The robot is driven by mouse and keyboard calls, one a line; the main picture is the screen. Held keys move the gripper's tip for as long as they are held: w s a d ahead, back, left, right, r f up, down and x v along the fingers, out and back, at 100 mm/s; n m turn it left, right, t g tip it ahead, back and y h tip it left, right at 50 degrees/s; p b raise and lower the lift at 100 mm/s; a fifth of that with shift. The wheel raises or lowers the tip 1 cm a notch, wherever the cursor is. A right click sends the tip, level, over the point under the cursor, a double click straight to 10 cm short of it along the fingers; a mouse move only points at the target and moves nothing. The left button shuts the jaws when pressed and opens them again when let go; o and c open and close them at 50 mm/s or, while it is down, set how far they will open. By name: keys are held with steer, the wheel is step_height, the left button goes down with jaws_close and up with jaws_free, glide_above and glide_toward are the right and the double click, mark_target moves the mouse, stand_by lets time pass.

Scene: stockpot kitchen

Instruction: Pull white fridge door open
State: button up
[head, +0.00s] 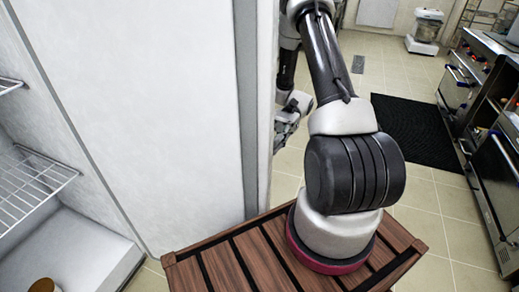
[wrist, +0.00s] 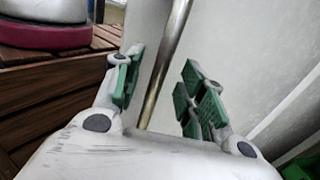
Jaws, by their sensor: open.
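The white fridge door (head: 165,110) stands open in the head view, its inner face and grey seal showing. The fridge interior (head: 75,245) with wire shelves shows at the left. In the wrist view, a metal bar handle (wrist: 166,65) runs in front of the white door (wrist: 250,50). My gripper (wrist: 162,62) is open, with one green-padded finger on each side of the bar in the picture. I cannot tell whether either pad touches it. In the head view my gripper (head: 288,118) is partly hidden behind the door's free edge.
A wire shelf (head: 30,185) and a small round item (head: 43,285) are in the fridge. A black mat (head: 415,130) lies on the tiled floor. Stoves (head: 490,130) line the right side, and a mixer (head: 427,30) stands farther back.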

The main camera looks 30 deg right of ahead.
steer(key=v, duration=0.5)
steer(key=shift+d, duration=0.25)
steer(key=shift+s, duration=0.1)
